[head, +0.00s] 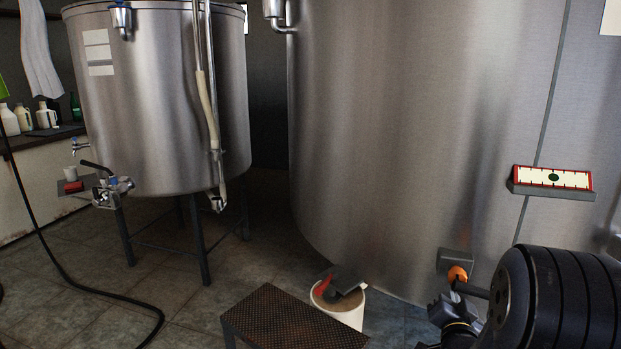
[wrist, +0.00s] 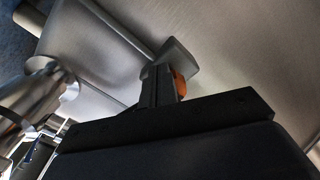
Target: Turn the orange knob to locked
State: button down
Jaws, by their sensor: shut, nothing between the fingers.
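The orange knob (head: 457,274) sits on a small grey bracket (head: 455,260) low on the wall of the large steel tank, at the lower right of the head view. In the wrist view a sliver of the orange knob (wrist: 180,82) shows just beyond my fingers, partly hidden by them. My gripper (wrist: 160,86) is shut with nothing between its fingers. Its tips are close in front of the knob; I cannot tell whether they touch it. In the head view my dark arm covers the lower right corner and hides most of my gripper. No locked marking is readable.
A red-framed gauge (head: 553,179) juts from the tank (head: 400,130) above my arm. A white bucket (head: 350,312) and a brown step (head: 285,322) stand on the floor to the left. A smaller tank (head: 165,100) on legs stands farther left. A black hose (head: 65,270) crosses the floor.

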jog(key=shift+w+a+r+b, duration=0.15)
jog(key=shift+a+r+b, duration=0.15)
jog(key=shift+b, duration=1.55)
jog(key=shift+r+b, duration=0.35)
jog(key=shift+b, duration=0.45)
jog(key=shift+a+f, duration=0.1)
jog(key=shift+f, duration=0.1)
jog(key=b+v, duration=0.3)
jog(key=v, duration=0.3)
jog(key=shift+a+f, duration=0.2)
jog(key=shift+f, duration=0.2)
